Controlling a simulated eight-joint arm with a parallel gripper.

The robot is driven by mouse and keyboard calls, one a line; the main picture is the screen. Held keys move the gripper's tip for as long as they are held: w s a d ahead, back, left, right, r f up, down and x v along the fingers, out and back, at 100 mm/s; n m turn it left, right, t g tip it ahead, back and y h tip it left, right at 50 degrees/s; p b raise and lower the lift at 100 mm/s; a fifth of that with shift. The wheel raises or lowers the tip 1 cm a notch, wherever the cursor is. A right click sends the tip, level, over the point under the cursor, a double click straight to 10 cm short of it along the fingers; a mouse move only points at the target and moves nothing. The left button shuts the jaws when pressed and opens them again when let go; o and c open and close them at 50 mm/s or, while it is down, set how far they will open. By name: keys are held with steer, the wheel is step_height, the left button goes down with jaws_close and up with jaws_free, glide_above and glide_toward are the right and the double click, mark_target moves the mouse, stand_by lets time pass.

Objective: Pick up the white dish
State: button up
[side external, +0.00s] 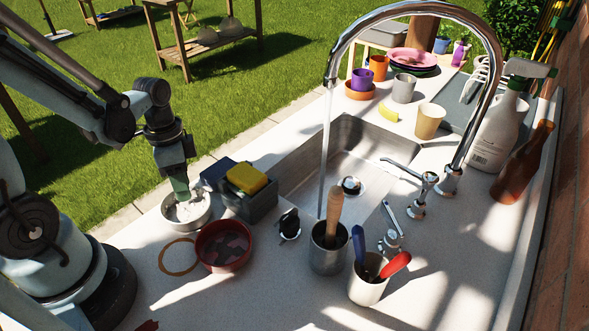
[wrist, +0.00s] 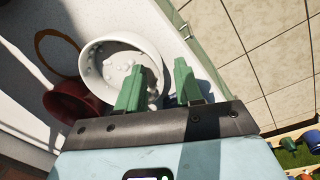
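The white dish (side external: 190,223) is a round, shallow bowl with whitish lumps like foam inside. It stands on the counter's grass-side edge, at the left of the side view. It also shows in the wrist view (wrist: 90,66). My gripper (wrist: 159,66) has two green fingers, spread apart with a gap. It points down at the dish, and in the side view my gripper (side external: 184,192) is right at it. In the wrist view one finger overlaps the dish's inside and the other lies beyond its right rim. I cannot tell whether either finger touches it.
A dark red bowl (side external: 224,262) stands close beside the dish, with a brown ring mark (side external: 178,257) on the counter. A dark caddy (side external: 252,207) with a yellow sponge (side external: 246,178) is just right. Cups with tools and the sink (side external: 345,150) lie farther right.

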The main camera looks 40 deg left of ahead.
jaws_close()
steer(key=shift+r, duration=0.2)
stand_by(0.3)
steer(key=shift+r, duration=0.55)
steer(key=r, duration=0.1)
steer(key=d+r, duration=0.1)
steer(key=r, duration=0.1)
steer(key=shift+s, duration=0.15)
steer(key=s+d+r, duration=0.3)
steer(key=d+r, duration=0.3)
steer(key=d, duration=0.4)
steer(key=shift+r, duration=0.25)
